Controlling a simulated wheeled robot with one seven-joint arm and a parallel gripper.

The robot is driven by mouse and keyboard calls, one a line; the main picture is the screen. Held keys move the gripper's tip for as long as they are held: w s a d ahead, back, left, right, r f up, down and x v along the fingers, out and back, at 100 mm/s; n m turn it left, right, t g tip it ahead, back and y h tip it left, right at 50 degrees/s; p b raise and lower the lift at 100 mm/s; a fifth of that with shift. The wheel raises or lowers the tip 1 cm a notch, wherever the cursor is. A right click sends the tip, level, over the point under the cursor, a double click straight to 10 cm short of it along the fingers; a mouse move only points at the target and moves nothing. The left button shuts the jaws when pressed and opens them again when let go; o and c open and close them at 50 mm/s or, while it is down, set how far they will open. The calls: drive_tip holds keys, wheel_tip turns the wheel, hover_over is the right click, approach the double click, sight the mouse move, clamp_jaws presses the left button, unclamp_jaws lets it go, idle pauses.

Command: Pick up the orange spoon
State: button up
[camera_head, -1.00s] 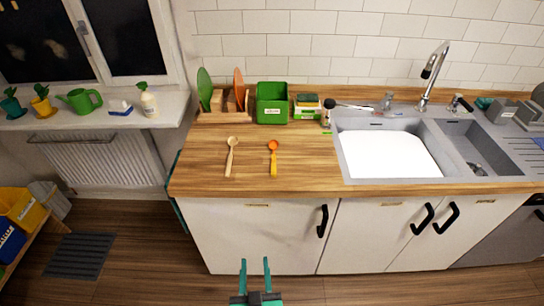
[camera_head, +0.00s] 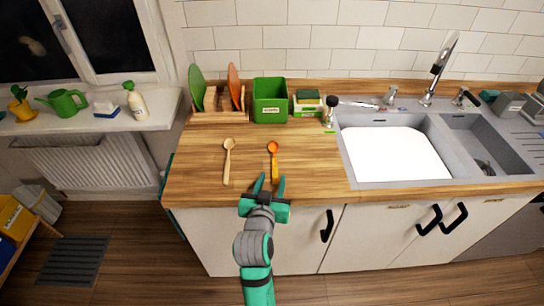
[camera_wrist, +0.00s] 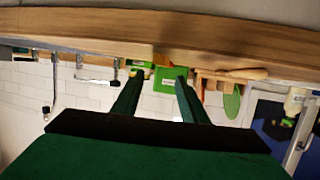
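The orange spoon (camera_head: 274,161) lies on the wooden countertop (camera_head: 196,165), its orange bowl toward the wall and its yellow-orange handle toward the front edge. My gripper (camera_head: 269,182) is open and empty near the counter's front edge, close to the handle end of the spoon in the head view. I cannot tell its height over the counter. In the wrist view, which looks upside down, my two fingers (camera_wrist: 155,95) stand apart with nothing between them.
A wooden spoon (camera_head: 228,160) lies just left of the orange one. Behind them stand a rack (camera_head: 219,116) with green and orange boards and a green bin (camera_head: 270,101). A sink (camera_head: 352,166) is at the right. The counter around the spoons is clear.

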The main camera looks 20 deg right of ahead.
approach(275, 160)
drive_tip(key=x, duration=0.3)
drive_tip(key=shift+s+d+f, duration=0.15)
drive_tip(key=shift+d, duration=0.1)
drive_tip(key=shift+w+a+x, duration=0.1)
drive_tip(key=shift+a+x, duration=0.05)
drive_tip(key=shift+x, duration=1.2)
drive_tip(key=shift+w+a+x, duration=0.1)
drive_tip(key=shift+a+x, duration=0.1)
drive_tip(key=shift+x, duration=1.1)
clamp_jaws()
